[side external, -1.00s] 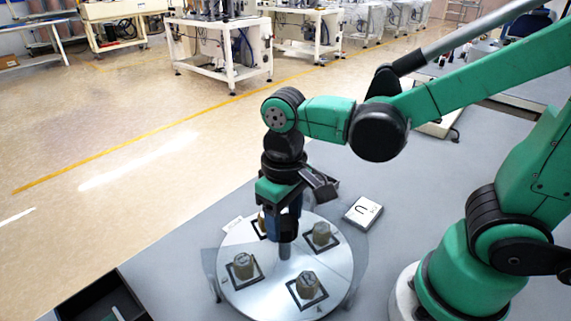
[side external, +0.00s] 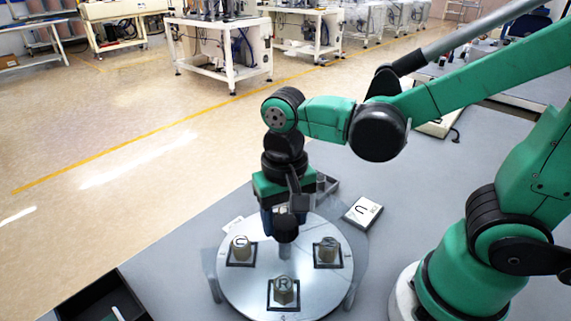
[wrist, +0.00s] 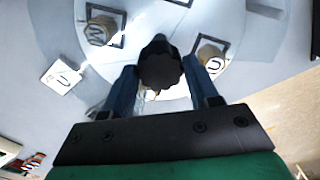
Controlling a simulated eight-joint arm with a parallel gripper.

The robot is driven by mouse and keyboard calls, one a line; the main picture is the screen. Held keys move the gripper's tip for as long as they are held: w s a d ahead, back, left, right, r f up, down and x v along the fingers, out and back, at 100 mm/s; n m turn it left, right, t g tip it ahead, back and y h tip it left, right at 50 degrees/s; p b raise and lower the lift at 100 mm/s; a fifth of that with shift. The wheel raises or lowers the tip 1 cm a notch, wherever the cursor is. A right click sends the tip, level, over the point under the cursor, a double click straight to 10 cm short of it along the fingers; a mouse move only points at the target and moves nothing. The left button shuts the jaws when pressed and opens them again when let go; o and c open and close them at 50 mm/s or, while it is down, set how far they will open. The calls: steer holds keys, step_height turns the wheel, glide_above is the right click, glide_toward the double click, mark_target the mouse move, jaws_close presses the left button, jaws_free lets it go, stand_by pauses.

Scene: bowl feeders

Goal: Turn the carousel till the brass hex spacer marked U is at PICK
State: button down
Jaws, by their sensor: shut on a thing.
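The carousel (side external: 240,285) is a pale round disc carrying brass hex spacers in black square outlines. The spacer marked U (side external: 241,249) is at the disc's left in the side view; it appears right of the knob in the wrist view (wrist: 211,58). A spacer marked R (side external: 284,291) is at the front. Another spacer (side external: 328,250) is at the right, its letter unclear there; it is at upper left in the wrist view (wrist: 100,30). My gripper (wrist: 160,85) is shut on the dark central knob (wrist: 160,65). The disc's back is hidden behind my gripper. I cannot read a PICK label.
A white card marked U (side external: 362,211) lies on the grey table right of the disc. A small pale plate (side external: 233,224) is by the disc's back left edge. A dark tray (side external: 90,300) is at the front left.

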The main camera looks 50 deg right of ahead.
steer(key=shift+m, duration=3.9)
steer(key=shift+c, duration=1.1)
jaws_free()
steer(key=shift+r, duration=2.85)
